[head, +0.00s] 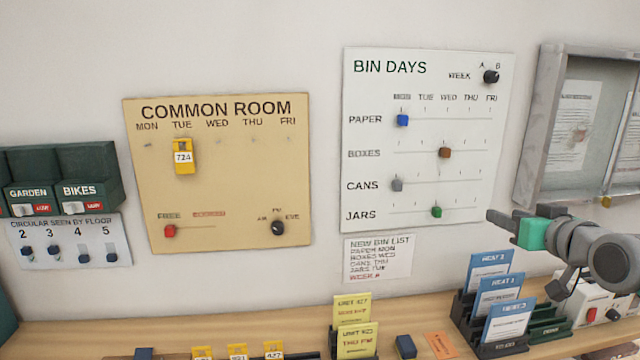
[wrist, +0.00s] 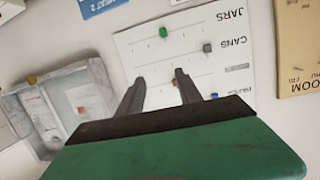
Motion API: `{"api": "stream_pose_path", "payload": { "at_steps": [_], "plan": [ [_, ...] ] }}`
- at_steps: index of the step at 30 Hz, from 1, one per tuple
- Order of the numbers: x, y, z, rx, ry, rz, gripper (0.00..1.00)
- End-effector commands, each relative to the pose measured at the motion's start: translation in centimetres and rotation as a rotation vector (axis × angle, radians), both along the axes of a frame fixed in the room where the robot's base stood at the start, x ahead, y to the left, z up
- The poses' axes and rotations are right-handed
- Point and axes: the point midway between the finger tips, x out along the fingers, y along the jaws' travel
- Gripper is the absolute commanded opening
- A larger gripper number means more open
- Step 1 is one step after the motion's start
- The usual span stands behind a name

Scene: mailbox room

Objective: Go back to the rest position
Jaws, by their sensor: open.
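My gripper (head: 500,220) is at the right in the head view, raised in front of the wall just right of the lower edge of the Bin Days board (head: 420,222). In the wrist view my gripper (wrist: 157,82) shows two dark fingers spread apart with nothing between them. The Bin Days board (wrist: 215,25) appears upside down behind the fingers. Its blue slider (head: 402,120), brown slider (head: 445,152), grey slider (head: 397,184) and green slider (head: 437,211) show in the head view, clear of the fingers.
The Common Room board (head: 220,190) hangs at the left with a yellow tag (head: 183,157) under TUE. A metal-framed case (head: 535,130) hangs at the right. Below, a wooden shelf (head: 280,333) holds blue cards (head: 500,290) in dark racks and yellow cards (head: 357,340).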

Motion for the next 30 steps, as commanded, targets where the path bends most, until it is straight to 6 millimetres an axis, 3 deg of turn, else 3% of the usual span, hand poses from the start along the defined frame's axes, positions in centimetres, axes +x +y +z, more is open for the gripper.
{"api": "stream_pose_path", "payload": {
  "at_steps": [5,10,14,16,20,24,27,30],
  "plan": [
    [-1.2,-2.6,-5.3,0.042,0.156,-0.091,0.42],
    [-4.2,-5.1,-12.2,0.110,0.359,-0.213,0.42],
    [-9.0,-6.5,-18.9,0.193,0.571,-0.347,0.42],
    [-12.5,-5.9,-22.7,0.244,0.709,-0.418,0.42],
    [-18.6,-1.5,-28.4,0.303,0.955,-0.498,0.42],
    [-22.9,6.0,-31.8,0.241,1.132,-0.469,0.42],
    [-22.5,11.4,-31.9,0.125,1.124,-0.333,0.42],
    [-20.7,16.3,-30.1,0.018,1.064,-0.172,0.42]
  ]
}}
